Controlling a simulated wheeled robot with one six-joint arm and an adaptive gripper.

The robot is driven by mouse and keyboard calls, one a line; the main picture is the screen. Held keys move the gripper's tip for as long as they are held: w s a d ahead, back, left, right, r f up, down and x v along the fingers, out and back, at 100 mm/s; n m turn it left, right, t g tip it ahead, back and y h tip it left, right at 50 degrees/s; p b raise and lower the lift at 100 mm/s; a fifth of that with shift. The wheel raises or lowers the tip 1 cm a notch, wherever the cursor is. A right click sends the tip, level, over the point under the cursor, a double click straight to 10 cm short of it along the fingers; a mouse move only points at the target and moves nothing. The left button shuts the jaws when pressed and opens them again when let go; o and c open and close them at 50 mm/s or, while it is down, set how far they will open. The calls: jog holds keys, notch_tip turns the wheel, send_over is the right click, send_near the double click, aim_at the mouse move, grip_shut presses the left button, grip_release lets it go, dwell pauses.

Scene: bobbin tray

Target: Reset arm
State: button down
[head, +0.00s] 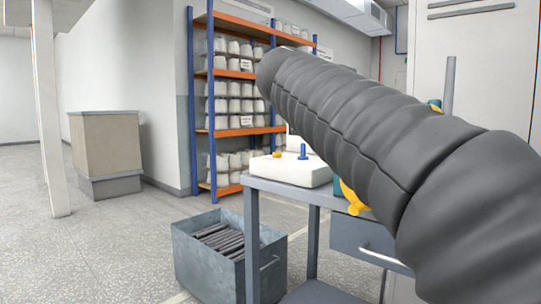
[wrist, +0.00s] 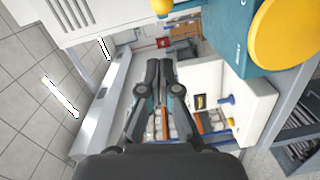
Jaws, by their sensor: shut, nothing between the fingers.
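My gripper (wrist: 159,66) shows in the wrist view, its two dark fingers together and empty. In the head view my arm in its dark grey sleeve crosses the right side, and the gripper cannot be seen there. A white tray-like block (head: 290,171) lies on the bench in the head view, partly behind my arm. A blue peg (head: 302,151) stands on it, and a small yellow piece (head: 277,154) is beside the peg. In the wrist view the white block (wrist: 258,108) is to the right of my gripper, apart from it.
A teal machine (wrist: 228,36) with a yellow disc (wrist: 285,32) is close at the wrist view's upper right. A grey metal bin (head: 197,262) of dark bars stands by the bench (head: 252,225). A shelf rack (head: 191,100) stands behind.

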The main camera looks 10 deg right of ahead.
jog(key=a+f+g+y+p, duration=0.1)
jog(key=a+f+y, duration=0.25)
jog(key=f, duration=0.75)
jog(key=a+f+g+y+p, duration=0.1)
jog(key=a+f+y, duration=0.3)
jog(key=f, duration=0.8)
jog(key=s+a+f+m+g+y+p, duration=0.1)
jog(key=s+a+f+m+y+p, duration=0.1)
jog(key=s+f, duration=0.5)
jog(key=s+a+f+m+g+y+p, duration=0.1)
jog(key=s+f+y+p, duration=0.4)
jog(key=s, duration=0.9)
jog(key=shift+a+f+m, duration=0.8)
jog(key=shift+a+f, duration=0.6)
jog(key=shift+f, duration=0.1)
